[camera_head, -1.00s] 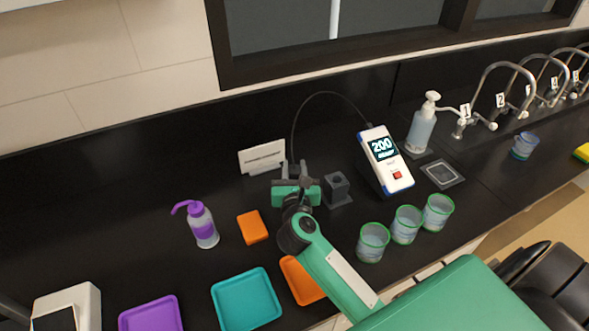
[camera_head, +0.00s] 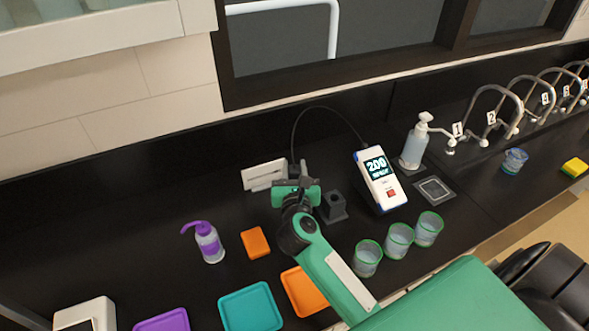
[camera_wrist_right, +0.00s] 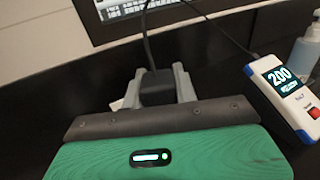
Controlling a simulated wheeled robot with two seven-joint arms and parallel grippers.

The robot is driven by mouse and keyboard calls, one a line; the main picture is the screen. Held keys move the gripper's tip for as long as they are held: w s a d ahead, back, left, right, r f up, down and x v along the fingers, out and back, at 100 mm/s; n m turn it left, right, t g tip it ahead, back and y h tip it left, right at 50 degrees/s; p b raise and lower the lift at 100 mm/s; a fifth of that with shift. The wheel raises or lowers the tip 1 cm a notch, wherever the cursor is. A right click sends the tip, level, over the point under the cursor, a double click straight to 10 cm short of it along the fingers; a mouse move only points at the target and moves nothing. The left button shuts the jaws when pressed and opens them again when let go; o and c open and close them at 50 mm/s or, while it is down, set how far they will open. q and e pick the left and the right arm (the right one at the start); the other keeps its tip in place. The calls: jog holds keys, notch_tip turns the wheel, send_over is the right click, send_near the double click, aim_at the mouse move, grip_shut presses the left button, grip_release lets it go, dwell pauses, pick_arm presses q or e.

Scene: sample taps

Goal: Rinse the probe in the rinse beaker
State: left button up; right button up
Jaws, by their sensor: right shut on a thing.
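My right gripper (camera_head: 297,176) is shut on the probe, whose black top (camera_wrist_right: 155,88) shows between the grey fingers in the right wrist view. A black cable runs from the probe to the white and blue meter (camera_head: 376,180), which reads 200. The probe's lower end is hidden behind the gripper. Beside the gripper, to its right, stands a dark holder (camera_head: 333,207). Three green-rimmed beakers stand in a row to the right: near (camera_head: 367,260), middle (camera_head: 398,241) and far (camera_head: 428,229). I cannot tell which is the rinse beaker. My left gripper is out of view.
A purple-topped wash bottle (camera_head: 208,245), an orange block (camera_head: 255,242) and purple, teal (camera_head: 250,308) and orange trays lie left and front. A white sign (camera_head: 264,174) stands behind the gripper. A soap bottle (camera_head: 414,147), numbered taps and another beaker (camera_head: 514,161) are right.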

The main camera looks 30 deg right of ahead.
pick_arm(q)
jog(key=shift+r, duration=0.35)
pick_arm(e)
jog(key=shift+r, duration=0.4)
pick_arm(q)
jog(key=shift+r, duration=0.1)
